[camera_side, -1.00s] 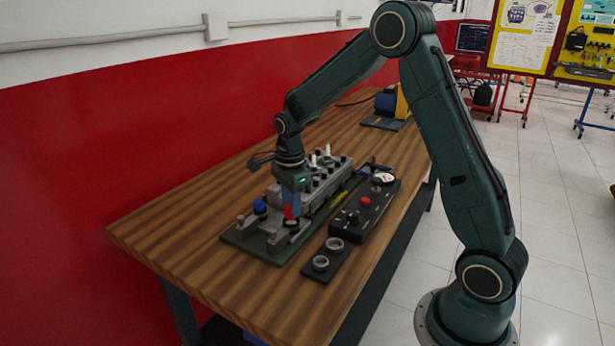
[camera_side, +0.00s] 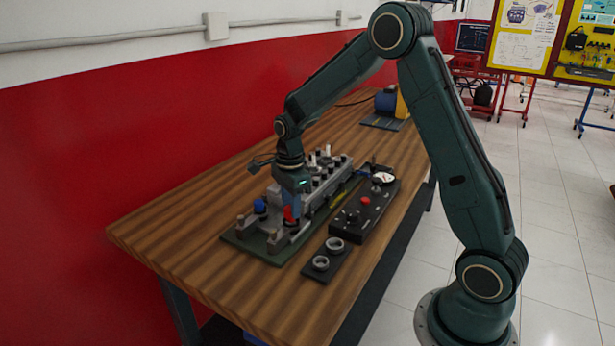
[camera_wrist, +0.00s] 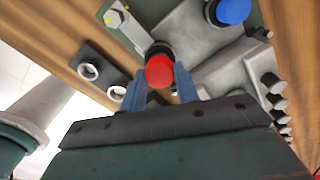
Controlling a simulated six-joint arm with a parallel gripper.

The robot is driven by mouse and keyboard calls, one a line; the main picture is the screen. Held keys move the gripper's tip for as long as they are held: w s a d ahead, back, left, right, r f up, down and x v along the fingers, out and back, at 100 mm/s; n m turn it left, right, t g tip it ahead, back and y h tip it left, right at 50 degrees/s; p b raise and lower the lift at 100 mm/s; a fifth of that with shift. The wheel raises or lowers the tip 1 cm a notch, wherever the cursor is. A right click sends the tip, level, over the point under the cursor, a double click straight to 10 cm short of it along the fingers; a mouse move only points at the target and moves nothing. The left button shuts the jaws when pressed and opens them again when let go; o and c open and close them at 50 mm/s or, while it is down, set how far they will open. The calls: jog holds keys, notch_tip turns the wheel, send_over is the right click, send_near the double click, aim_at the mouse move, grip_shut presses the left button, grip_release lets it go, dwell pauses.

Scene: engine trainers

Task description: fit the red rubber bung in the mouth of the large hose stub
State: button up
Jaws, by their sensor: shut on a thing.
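The red rubber bung (camera_wrist: 160,71) is between the two blue-grey fingers of my gripper (camera_wrist: 160,80), which is shut on it. In the side view, the red bung (camera_side: 289,214) shows under my gripper (camera_side: 291,208), at the near part of the engine block. A black hose stub (camera_wrist: 157,47) shows just behind the bung in the wrist view, and its rim is partly hidden by the bung. The bung is at the stub's mouth; I cannot tell how deep it sits.
A blue bung (camera_wrist: 234,11) sits in another black stub beside the red one. A dark plate with two grey rings (camera_side: 328,256) and a black control box (camera_side: 366,208) with a red button lie to the right. The near wooden table (camera_side: 190,258) is clear.

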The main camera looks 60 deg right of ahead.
jog(key=shift+f, duration=0.65)
dwell(1.4)
jog(key=o, duration=1.4)
jog(key=shift+r, duration=0.2)
jog(key=shift+r, duration=3.35)
